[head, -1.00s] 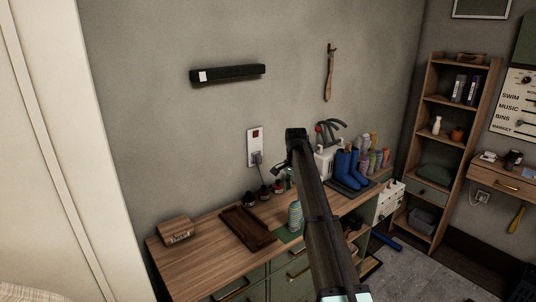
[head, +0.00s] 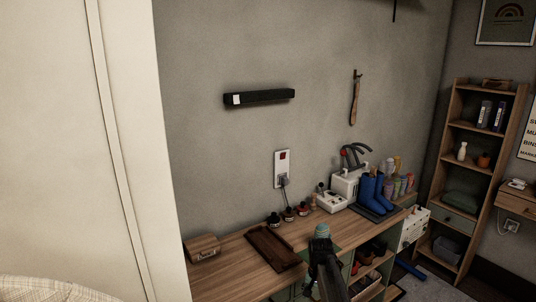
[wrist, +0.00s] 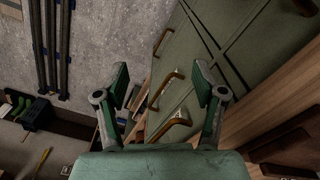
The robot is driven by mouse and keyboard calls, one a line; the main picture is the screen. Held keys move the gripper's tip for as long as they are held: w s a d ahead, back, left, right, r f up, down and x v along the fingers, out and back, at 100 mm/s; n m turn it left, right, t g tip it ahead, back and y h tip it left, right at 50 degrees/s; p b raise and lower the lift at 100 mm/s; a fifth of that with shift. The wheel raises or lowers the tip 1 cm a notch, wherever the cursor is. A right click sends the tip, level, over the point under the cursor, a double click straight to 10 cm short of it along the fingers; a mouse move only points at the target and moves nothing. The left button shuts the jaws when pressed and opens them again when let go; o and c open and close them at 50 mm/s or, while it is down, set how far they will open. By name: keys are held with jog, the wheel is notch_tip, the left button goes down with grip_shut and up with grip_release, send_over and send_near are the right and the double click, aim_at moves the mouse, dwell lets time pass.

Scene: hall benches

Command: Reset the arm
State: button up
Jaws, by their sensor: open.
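My gripper (wrist: 161,80) shows in the wrist view with its two green and grey fingers spread wide apart. Nothing is between the fingertips. Beyond them are the green drawer fronts (wrist: 240,50) with wooden handles, and the grey floor (wrist: 110,40). In the head view, my dark arm link rises from the bottom edge in front of the wooden bench (head: 225,277).
The bench holds a small wooden box (head: 203,247), a dark brown tray (head: 272,248), a white machine (head: 334,202) and blue boots (head: 371,191). A tall shelf (head: 468,170) stands at the right. A pale panel (head: 130,130) fills the left side.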

jog(key=s+f+n+g, duration=0.2)
jog(key=s+f, duration=0.8)
jog(key=s, duration=0.6)
jog(key=s+f+n+g+b, duration=0.1)
jog(key=s+f+g, duration=0.1)
jog(key=s+f, duration=0.8)
jog(key=s+f+n+g, duration=0.2)
jog(key=s+f, duration=0.8)
jog(key=s, duration=1.3)
jog(key=shift+s+f+n+g+b, duration=0.15)
jog(key=shift+s+n+g+b, duration=0.15)
